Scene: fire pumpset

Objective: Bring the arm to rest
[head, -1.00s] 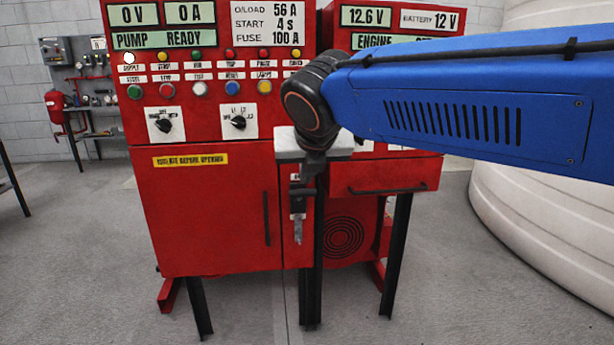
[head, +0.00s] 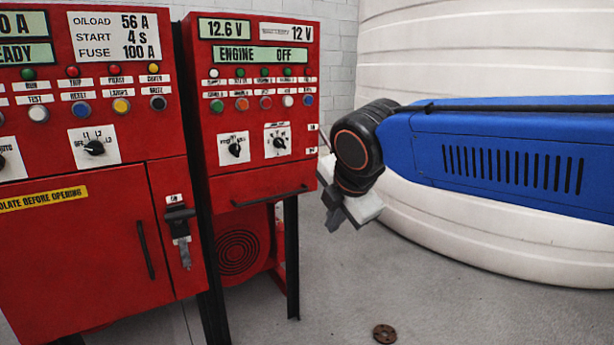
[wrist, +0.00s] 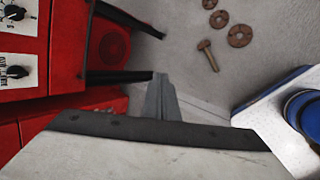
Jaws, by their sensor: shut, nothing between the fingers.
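My blue arm (head: 500,160) reaches in from the right in the head view. My gripper (head: 333,218) hangs below the black wrist joint, just right of the smaller red engine cabinet and in front of the white tank. In the wrist view the gripper's grey fingers (wrist: 161,96) are together, with nothing between them. They point toward the floor side of the picture, apart from the red cabinet at the left.
The large red pump cabinet (head: 90,250) and the engine cabinet (head: 250,180) stand at the left. The white tank (head: 480,60) fills the right. Rusty discs (wrist: 240,36) and a bolt-like piece (wrist: 208,55) lie on the grey floor.

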